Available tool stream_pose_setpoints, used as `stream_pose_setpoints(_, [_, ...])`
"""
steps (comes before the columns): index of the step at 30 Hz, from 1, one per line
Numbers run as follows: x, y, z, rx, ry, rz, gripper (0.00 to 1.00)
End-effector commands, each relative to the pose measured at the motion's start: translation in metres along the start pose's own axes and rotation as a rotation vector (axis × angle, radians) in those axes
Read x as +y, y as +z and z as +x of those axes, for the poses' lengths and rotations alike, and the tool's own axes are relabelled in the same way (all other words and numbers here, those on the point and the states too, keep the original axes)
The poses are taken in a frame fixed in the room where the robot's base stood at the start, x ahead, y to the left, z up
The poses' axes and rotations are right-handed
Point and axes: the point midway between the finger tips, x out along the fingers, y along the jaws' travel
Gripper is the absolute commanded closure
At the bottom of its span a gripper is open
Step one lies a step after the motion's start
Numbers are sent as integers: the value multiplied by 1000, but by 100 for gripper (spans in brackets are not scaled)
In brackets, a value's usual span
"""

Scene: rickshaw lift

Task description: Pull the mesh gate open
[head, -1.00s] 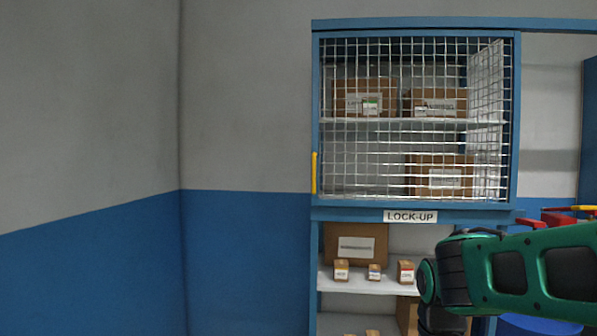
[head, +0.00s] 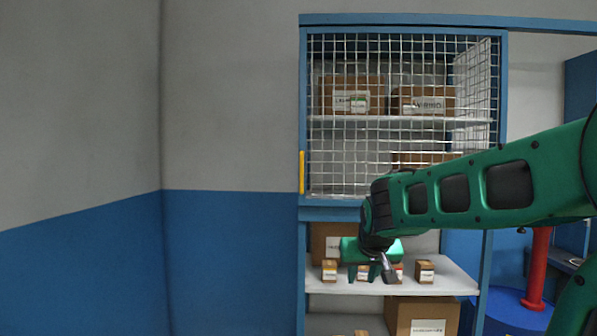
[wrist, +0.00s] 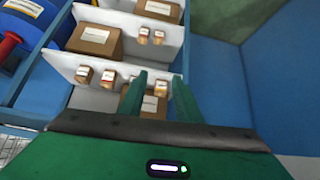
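The mesh gate (head: 400,100) is a white wire grid in a blue frame on the upper part of the cabinet, and it looks shut. Its yellow handle (head: 301,172) is a vertical bar on the gate's left edge. My gripper (head: 372,280) is below and to the right of the handle, in front of the open shelf under the gate. In the wrist view my two green fingers (wrist: 160,97) are apart with nothing held between them. The handle does not show in the wrist view. My arm covers the gate's lower right corner and the lock-up sign.
Open shelves (head: 450,280) under the gate carry small boxes (head: 329,271) and larger cartons (head: 425,316) close to my gripper. A red post (head: 539,268) on a blue round base stands at right. The blue and grey wall (head: 230,240) at left has free room before it.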

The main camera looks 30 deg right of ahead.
Motion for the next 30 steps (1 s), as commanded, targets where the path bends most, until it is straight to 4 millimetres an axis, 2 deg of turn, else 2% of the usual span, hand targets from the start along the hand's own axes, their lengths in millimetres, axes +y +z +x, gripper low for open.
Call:
stream_pose_setpoints(1, [-17, -50, 3, 115, -10, -12, 69])
stream_pose_setpoints(3, [-40, -116, -1, 279, -27, -20, 69])
stream_pose_setpoints(6, [-71, -195, -15, 489, -54, -28, 69])
stream_pose_setpoints(9, [-98, -252, -34, 658, -82, -31, 69])
stream_pose_setpoints(10, [-105, -265, -40, 699, -90, -30, 69])
stream_pose_setpoints(13, [-122, -297, -55, 803, -111, -29, 69])
stream_pose_setpoints(18, [-134, -318, -65, 873, -124, -28, 69])
stream_pose_setpoints(23, [-135, -331, -54, 874, -122, -27, 69])
stream_pose_setpoints(30, [-139, -361, -27, 872, -121, -28, 69])
